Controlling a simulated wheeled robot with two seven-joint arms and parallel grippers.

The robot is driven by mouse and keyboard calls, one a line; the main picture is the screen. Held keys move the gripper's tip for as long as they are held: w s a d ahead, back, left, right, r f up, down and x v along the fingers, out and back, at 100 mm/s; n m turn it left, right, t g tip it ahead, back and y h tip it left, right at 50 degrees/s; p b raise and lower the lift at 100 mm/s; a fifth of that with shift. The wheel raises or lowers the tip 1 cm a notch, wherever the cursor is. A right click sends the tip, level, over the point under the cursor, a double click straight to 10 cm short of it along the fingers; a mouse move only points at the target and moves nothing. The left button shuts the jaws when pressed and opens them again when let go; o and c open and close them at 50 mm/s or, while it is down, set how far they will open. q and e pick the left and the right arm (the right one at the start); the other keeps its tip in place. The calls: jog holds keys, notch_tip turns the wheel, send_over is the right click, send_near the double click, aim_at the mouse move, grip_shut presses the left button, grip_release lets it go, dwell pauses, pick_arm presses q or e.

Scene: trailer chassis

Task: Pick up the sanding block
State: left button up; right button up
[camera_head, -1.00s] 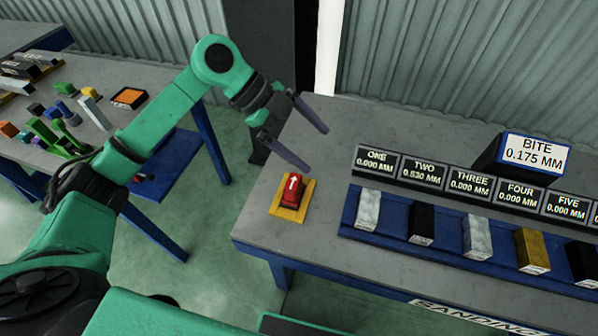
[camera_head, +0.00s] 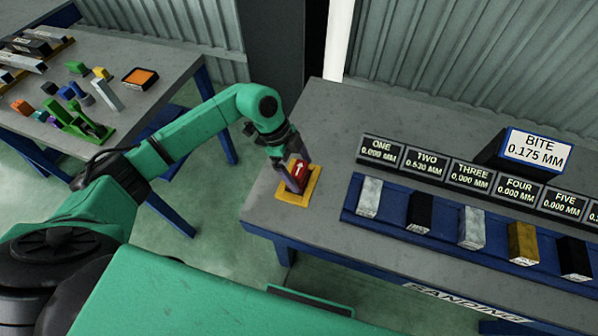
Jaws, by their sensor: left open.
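The sanding block appears to be the red block with a white arrow (camera_head: 299,172), standing on a yellow pad (camera_head: 311,190) near the left end of the grey table. My left gripper (camera_head: 296,176) is down at the red block, its fingers open and close to the block's sides. I cannot tell whether the fingers touch it. The left arm partly hides the pad's far left side. My right gripper is not in view.
A blue tray (camera_head: 345,216) with several blocks lies to the right, behind it number signs and a sign reading BITE 0.175 MM (camera_head: 537,150). Another table (camera_head: 150,62) with small parts stands at the left. The grey table's back left is clear.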

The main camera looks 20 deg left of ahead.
pick_arm(q)
jog(key=shift+w, duration=0.1)
grip_shut()
